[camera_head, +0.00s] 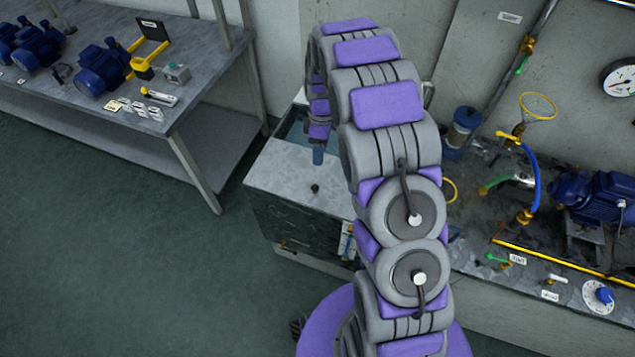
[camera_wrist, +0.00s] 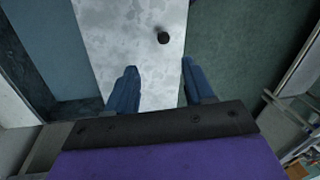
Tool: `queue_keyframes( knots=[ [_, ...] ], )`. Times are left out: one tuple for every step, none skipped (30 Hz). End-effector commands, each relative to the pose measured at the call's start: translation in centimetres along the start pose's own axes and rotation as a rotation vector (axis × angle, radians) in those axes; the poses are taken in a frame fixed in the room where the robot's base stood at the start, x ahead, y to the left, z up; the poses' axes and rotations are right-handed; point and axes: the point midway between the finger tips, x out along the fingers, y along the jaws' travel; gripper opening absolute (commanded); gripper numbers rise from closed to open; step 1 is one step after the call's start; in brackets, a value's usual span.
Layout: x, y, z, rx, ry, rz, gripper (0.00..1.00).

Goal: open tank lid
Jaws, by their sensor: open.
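The tank (camera_head: 300,225) is a dark, box-shaped body left of the pump bench, partly hidden by my arm. A light grey mottled lid (camera_head: 280,170) lies flat on its top, with a small black knob (camera_head: 315,188) near the front edge. Behind the lid is a bluish strip that looks like the inside of the tank. In the wrist view, the lid (camera_wrist: 120,45) runs between and beyond my fingers, and the knob (camera_wrist: 163,38) lies ahead of the gap between them. My gripper (camera_wrist: 160,78) is open and empty. In the head view, a blue fingertip shows above the lid behind the knob.
The pump bench on the right carries a blue pump (camera_head: 590,195), hoses, valves and a dial (camera_head: 599,297). A workbench (camera_head: 60,85) with blue motors and small parts stands at the upper left. The green floor between is clear.

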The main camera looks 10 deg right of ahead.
Motion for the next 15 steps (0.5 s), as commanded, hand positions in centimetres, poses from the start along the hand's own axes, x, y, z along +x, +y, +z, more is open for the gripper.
queue_keyframes(
  knots=[
    [1.4,-0.2,-0.1,-0.002,-0.006,-0.006,0.53],
    [2.0,-0.3,-0.1,-0.002,-0.007,-0.008,0.53],
    [2.9,-0.4,-0.2,-0.001,-0.009,-0.008,0.53],
    [3.5,-0.4,-0.3,-0.001,-0.009,-0.006,0.53],
    [4.1,-0.4,-0.3,-0.001,-0.009,-0.006,0.53],
    [4.8,-0.5,-0.4,0.000,-0.010,-0.006,0.53],
    [5.4,-0.5,-0.4,0.000,-0.010,-0.006,0.53],
    [6.0,-0.5,-0.3,0.000,-0.010,-0.006,0.53],
    [6.7,-0.4,-0.3,-0.001,-0.008,-0.004,0.53],
    [7.3,-0.3,-0.3,-0.001,-0.007,-0.003,0.53],
    [7.9,-0.3,-0.2,-0.001,-0.006,-0.002,0.53],
    [8.6,-0.2,-0.1,0.000,-0.005,-0.004,0.53],
    [9.2,-0.2,-0.1,0.000,-0.005,-0.005,0.53],
    [9.8,-0.2,0.0,0.000,-0.005,-0.006,0.53],
    [10.5,-0.2,0.1,0.000,-0.004,-0.007,0.53]
  ],
)
